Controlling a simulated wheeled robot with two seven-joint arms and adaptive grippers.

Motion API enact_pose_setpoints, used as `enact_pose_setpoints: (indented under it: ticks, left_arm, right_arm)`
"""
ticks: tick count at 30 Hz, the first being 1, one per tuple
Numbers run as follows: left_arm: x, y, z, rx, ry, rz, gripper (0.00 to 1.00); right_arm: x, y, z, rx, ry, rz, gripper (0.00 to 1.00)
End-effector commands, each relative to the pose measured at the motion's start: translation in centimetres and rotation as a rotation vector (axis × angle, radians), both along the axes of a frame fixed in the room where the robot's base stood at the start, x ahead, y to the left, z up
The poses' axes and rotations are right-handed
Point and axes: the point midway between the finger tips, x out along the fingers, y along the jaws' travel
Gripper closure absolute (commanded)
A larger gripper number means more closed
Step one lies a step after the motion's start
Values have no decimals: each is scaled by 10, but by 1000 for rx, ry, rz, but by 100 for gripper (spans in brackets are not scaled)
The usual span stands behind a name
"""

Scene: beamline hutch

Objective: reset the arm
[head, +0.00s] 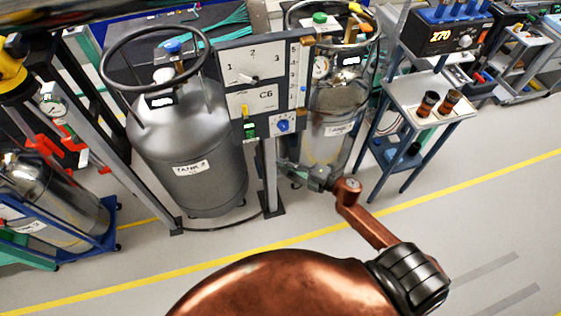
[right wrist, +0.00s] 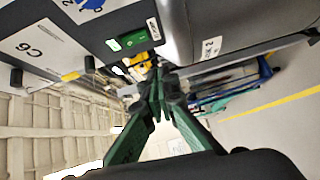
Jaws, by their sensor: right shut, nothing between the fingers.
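My right arm is copper-brown and reaches up from the bottom of the head view. Its right gripper (head: 290,166) is in front of the lower part of the control panel's stand and the right tank. In the right wrist view the dark green fingers (right wrist: 158,112) come together at their tips, shut with nothing between them. The C6 control panel (head: 237,73) has a dial, a yellow switch, a green switch and a blue knob. In the right wrist view the panel (right wrist: 62,30) is close, upper left of the fingers. My left gripper is not in view.
A grey tank (head: 190,135) with a ring handle stands left of the panel. Another tank (head: 335,105) stands behind the panel at right. A blue-framed cart (head: 400,95) holding two brown cups is farther right. The floor (head: 490,215) at the right is clear, crossed by a yellow line.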

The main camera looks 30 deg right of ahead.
Motion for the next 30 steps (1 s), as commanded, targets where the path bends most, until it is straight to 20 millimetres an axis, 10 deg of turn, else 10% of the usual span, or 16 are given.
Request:
enact_pose_setpoints:
  ticks: [11, 16, 23, 30]
  left_arm:
    - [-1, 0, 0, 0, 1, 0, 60]
    - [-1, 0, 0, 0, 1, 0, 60]
    - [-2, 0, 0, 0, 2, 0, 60]
    - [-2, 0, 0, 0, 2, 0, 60]
  right_arm:
    - [0, 0, -1, 0, 1, -1, 100]
    - [3, -17, -31, 49, 68, -65, 100]
    - [-15, -79, -166, 247, 353, -340, 100]
    - [-89, -119, -320, 435, 667, -644, 100]
